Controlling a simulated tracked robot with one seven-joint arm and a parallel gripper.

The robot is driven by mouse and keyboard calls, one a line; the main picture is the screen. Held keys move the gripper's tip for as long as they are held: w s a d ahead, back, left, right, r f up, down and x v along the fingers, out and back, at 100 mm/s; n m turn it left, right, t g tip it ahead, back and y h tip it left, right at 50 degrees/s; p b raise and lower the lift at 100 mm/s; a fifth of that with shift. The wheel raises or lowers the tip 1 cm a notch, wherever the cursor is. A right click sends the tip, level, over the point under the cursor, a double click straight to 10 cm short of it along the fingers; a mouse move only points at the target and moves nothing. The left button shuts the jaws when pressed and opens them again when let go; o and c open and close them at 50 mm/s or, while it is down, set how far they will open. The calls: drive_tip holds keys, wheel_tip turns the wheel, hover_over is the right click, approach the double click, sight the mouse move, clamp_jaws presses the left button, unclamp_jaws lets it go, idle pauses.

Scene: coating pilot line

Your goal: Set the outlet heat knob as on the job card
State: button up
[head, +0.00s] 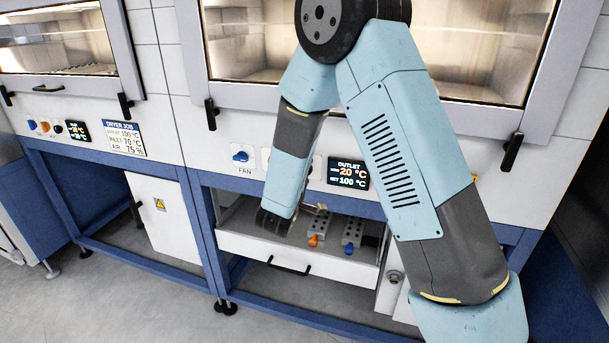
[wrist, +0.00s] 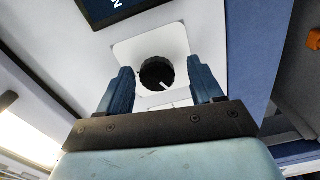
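The job card (head: 123,137) is on the left panel, headed DRYER JOB; its lines read 100 °C, 70 °C and AIR 75 %, with the top label blurred. The outlet display (head: 348,174) reads 20 °C and SET 100 °C. In the wrist view a round black knob (wrist: 157,74) with a white pointer line sits on a white plate; the line points to the lower right. My gripper (wrist: 160,66) is open, with one blue finger on each side of the knob and gaps showing. In the head view my arm hides this knob.
A blue FAN knob (head: 240,156) is on the same panel, left of my arm. Below is an open white drawer (head: 300,258) with orange and blue fittings. Above, an oven window (head: 470,45) has black handles. The left panel carries several small knobs and another display (head: 77,131).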

drive_tip(key=v, duration=1.3)
drive_tip(key=shift+s, duration=0.4)
drive_tip(key=shift+a, duration=0.1)
drive_tip(key=w+d+n, duration=0.4)
drive_tip(key=w+n, duration=0.9)
drive_tip(key=n, duration=0.6)
drive_tip(key=shift+d+r, duration=0.25)
drive_tip(key=shift+r, duration=0.1)
